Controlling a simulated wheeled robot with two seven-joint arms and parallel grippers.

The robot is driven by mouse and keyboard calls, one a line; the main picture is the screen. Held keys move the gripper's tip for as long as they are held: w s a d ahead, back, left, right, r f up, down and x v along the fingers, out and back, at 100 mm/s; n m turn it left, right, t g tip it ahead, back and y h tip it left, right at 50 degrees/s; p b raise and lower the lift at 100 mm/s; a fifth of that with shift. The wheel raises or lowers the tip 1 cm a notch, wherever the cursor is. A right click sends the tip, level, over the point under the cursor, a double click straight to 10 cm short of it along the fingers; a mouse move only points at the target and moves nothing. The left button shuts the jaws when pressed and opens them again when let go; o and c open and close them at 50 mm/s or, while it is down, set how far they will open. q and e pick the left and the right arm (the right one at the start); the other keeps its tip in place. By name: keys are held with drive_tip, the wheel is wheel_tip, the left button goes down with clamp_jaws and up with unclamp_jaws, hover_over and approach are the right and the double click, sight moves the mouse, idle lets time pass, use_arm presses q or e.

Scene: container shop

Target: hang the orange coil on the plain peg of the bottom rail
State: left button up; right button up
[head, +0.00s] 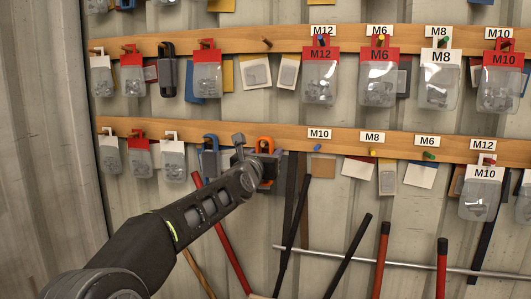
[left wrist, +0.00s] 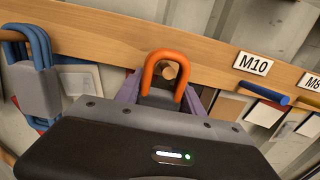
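The orange coil (left wrist: 165,62) stands up as a loop between the purple fingers of my left gripper (left wrist: 160,98). The fingers are at both sides of its dark lower part, shut on it. In the left wrist view the round end of the plain wooden peg (left wrist: 169,73) shows inside the loop; I cannot tell how far the peg reaches through. In the head view the orange loop (head: 265,144) is in front of the bottom rail (head: 222,134), with my left gripper (head: 262,168) just below. The gripper hides the coil's lower part there. My right gripper is not in view.
A blue coil with a grey body (left wrist: 38,85) hangs just left of the gripper. A blue peg (left wrist: 285,99) under the M10 label (left wrist: 254,64) is to the right. Bags hang along both rails. Long-handled tools (head: 293,235) stand below.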

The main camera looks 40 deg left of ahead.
use_arm(q)
drive_tip(key=o, duration=0.5)
drive_tip(key=shift+r, duration=0.25)
drive_tip(key=shift+c, duration=0.2)
drive_tip(key=shift+s+d+f+b, duration=0.15)
drive_tip(key=shift+d+f+b, duration=0.05)
drive_tip(key=shift+f+b, duration=0.25)
drive_tip(key=b+v, duration=0.1)
drive_tip(key=v, duration=0.6)
drive_tip(key=shift+s+r+b, duration=0.15)
drive_tip(key=shift+s+b, duration=0.05)
drive_tip(key=shift+b, duration=0.1)
